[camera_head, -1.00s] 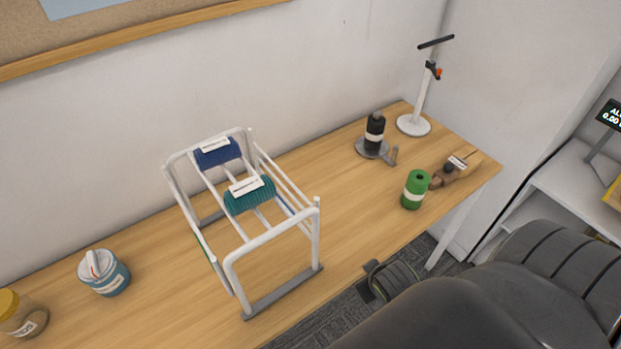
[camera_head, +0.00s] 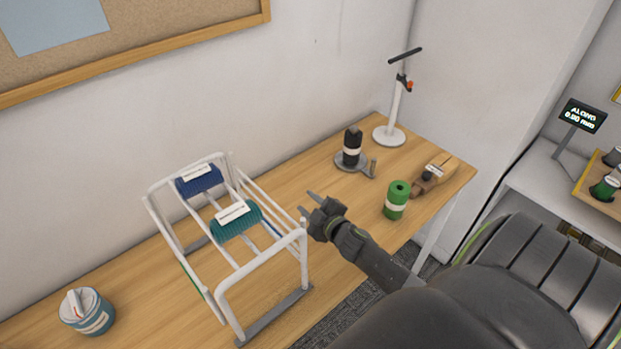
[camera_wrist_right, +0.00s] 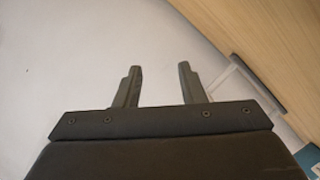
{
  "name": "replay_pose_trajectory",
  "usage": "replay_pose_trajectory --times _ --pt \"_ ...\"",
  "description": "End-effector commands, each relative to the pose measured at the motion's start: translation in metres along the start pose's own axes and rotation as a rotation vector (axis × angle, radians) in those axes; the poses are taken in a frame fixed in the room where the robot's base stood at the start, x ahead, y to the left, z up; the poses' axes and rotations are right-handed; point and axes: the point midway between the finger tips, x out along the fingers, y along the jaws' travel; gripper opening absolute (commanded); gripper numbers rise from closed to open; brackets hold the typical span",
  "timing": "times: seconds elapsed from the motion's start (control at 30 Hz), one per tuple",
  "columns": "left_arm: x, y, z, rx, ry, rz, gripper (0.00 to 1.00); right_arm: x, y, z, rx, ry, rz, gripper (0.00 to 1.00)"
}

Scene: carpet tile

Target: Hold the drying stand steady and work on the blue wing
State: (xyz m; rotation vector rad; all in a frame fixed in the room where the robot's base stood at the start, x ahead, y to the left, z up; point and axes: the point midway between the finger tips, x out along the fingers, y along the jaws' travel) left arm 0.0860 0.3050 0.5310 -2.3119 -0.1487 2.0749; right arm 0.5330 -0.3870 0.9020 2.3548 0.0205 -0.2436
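The white drying stand (camera_head: 262,259) stands upright on the wooden table, on grey feet. A blue roll with a white label (camera_head: 199,181) hangs on its back left rails, and a teal roll with a label (camera_head: 236,222) lies nearer. Which part is the blue wing, I cannot tell. My right gripper (camera_head: 307,203) is beside the stand's right front post, its fingers apart and empty; whether it touches the post is unclear. In the right wrist view the open fingers (camera_wrist_right: 158,84) have only white wall between them. My left gripper is not in view.
On the table (camera_head: 130,315) stand a blue-white tub (camera_head: 87,312) at left, a green spool (camera_head: 396,200), a black bottle on a grey base (camera_head: 352,148), a wooden tool (camera_head: 434,178) and a white upright stand (camera_head: 391,115) at right. A wall runs behind.

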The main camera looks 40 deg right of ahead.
Motion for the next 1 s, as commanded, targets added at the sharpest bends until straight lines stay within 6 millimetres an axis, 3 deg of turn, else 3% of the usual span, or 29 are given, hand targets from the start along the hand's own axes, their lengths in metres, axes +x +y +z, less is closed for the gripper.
replay_pose_trajectory --times 0.2,0.43,0.67,1.0 --pt "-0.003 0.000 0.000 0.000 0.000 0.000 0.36 0.035 -0.001 -0.024 -0.177 0.292 -0.122 0.36" --pt "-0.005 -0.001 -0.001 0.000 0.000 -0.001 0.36 0.042 -0.011 -0.035 -0.310 0.563 -0.344 0.36" --pt "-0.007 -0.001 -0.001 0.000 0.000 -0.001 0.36 0.022 -0.013 -0.030 -0.360 0.780 -0.634 0.36" --pt "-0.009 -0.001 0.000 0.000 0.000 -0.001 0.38 -0.023 0.004 -0.020 -0.304 0.953 -0.957 0.36"
